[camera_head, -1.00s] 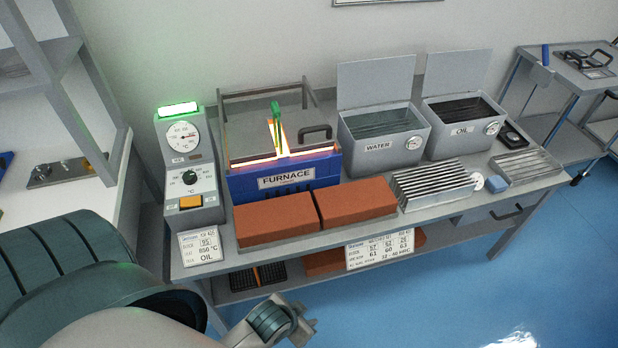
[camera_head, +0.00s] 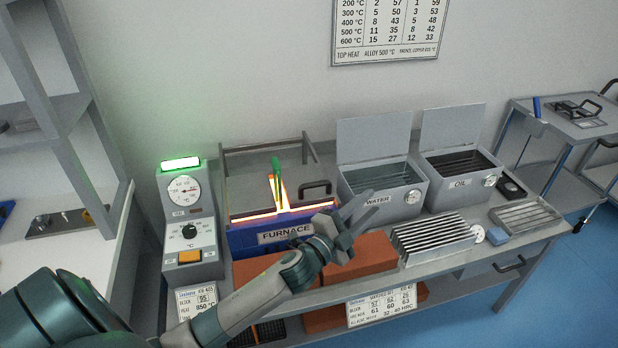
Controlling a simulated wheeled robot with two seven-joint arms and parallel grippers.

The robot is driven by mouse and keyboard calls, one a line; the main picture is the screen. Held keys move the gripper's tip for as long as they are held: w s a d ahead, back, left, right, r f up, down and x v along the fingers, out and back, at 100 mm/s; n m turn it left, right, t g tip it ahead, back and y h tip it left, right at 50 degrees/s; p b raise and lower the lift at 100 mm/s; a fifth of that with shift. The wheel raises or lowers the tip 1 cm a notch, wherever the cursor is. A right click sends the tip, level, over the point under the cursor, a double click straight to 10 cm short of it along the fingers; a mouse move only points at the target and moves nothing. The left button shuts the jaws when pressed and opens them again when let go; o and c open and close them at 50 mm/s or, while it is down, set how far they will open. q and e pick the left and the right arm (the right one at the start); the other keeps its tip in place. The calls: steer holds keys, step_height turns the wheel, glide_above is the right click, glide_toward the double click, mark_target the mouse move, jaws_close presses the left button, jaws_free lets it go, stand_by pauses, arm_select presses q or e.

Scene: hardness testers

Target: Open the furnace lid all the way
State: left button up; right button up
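The furnace (camera_head: 252,243) has a blue front with a FURNACE label and stands on the bench. My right gripper is out of view.
Orange bricks (camera_head: 362,254) lie along the bench front under my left arm. The control unit (camera_head: 190,225) stands left of the furnace. The water tank (camera_head: 385,195) and oil tank (camera_head: 462,183) stand right, their lids raised. A finned rack (camera_head: 432,238) lies before them.

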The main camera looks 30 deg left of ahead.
arm_select(q)
steer(key=w+d+r+m+g+h, duration=0.2)
steer(key=r+m+g+h, duration=0.3)
steer(key=m, duration=0.5)
steer(key=w+d+r+m+g+h, duration=0.25)
steer(key=r+m+h, duration=0.45)
steer(key=m, duration=0.4)
steer(key=s+a+r+m+g+y, duration=0.1)
steer(key=a+m+g+y, duration=0.1)
steer(key=a, duration=0.8)
steer(key=s+a+r+m+g+y, duration=0.1)
steer(key=s+a+m+g+y, duration=0.1)
steer(key=a, duration=0.8)
steer(key=s+a+r+m+g+y, duration=0.1)
steer(key=a+m+g+y, duration=0.2)
steer(key=a, duration=0.7)
steer(key=g+y, duration=0.2)
steer(key=y, duration=0.2)
steer(key=shift+s, duration=0.4)
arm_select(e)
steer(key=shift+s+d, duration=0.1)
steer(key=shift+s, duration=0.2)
arm_select(q)
steer(key=shift+f, duration=0.15)
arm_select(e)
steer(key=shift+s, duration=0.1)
